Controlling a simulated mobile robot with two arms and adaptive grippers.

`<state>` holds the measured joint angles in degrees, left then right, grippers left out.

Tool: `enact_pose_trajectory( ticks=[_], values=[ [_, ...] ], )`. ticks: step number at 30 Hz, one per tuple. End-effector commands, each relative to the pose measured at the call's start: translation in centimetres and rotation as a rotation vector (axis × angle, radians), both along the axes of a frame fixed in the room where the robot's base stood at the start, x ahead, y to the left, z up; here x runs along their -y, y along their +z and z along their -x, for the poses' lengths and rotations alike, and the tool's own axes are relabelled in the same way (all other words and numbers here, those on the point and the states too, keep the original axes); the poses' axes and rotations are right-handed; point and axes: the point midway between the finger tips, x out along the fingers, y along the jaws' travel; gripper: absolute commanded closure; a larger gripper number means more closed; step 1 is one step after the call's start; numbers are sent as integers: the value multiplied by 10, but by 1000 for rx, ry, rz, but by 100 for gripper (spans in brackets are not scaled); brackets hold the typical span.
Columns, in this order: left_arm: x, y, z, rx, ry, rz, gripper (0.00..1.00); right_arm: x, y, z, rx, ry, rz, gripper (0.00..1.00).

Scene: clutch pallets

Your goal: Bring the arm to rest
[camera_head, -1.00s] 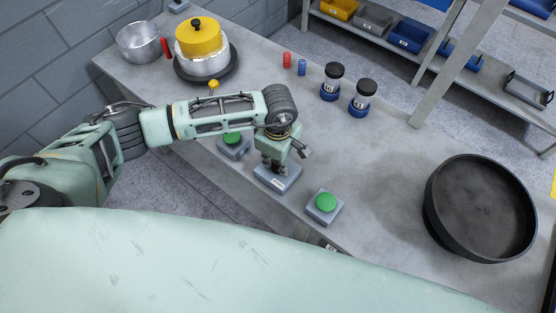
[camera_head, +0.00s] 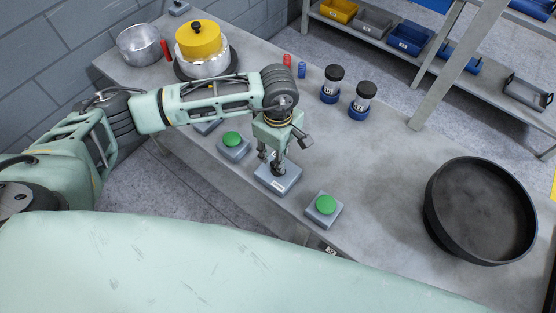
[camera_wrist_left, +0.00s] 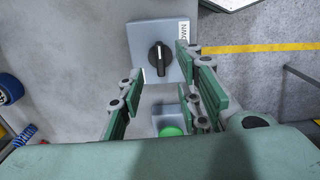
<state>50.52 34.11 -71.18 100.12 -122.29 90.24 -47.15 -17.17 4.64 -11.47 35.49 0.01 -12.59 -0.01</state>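My left gripper (camera_head: 270,161) is over the grey box (camera_head: 290,178) with a rotary knob, at the front edge of the bench. In the left wrist view, its fingers (camera_wrist_left: 155,90) are spread wide with nothing between the pads. In the head view the gripper partly hides the knob. My right gripper is in neither view.
Green-button boxes stand on both sides of the knob box, one at left (camera_head: 232,139) and one at right (camera_head: 326,205). Behind are two dark-capped jars (camera_head: 331,83), a yellow-topped pot (camera_head: 198,38) and a metal pot (camera_head: 139,44). A large black pan (camera_head: 430,215) lies at right.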

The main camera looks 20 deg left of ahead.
Motion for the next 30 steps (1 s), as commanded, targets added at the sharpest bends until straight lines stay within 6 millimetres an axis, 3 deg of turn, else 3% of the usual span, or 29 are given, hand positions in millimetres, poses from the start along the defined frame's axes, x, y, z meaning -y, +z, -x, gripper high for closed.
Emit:
enact_pose_trajectory(
  ticks=[3,9,20,23,26,30],
  values=[
    [0,27,-1,4,0,0,68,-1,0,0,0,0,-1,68],
    [0,53,0,1,0,0,68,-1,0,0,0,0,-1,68],
    [7,60,4,-8,0,26,68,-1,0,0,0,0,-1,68],
    [37,57,16,-35,2,135,68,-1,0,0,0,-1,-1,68],
    [92,63,40,-93,25,345,68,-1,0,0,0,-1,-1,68],
    [182,105,80,-229,123,743,68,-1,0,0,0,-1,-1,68]
  ],
)
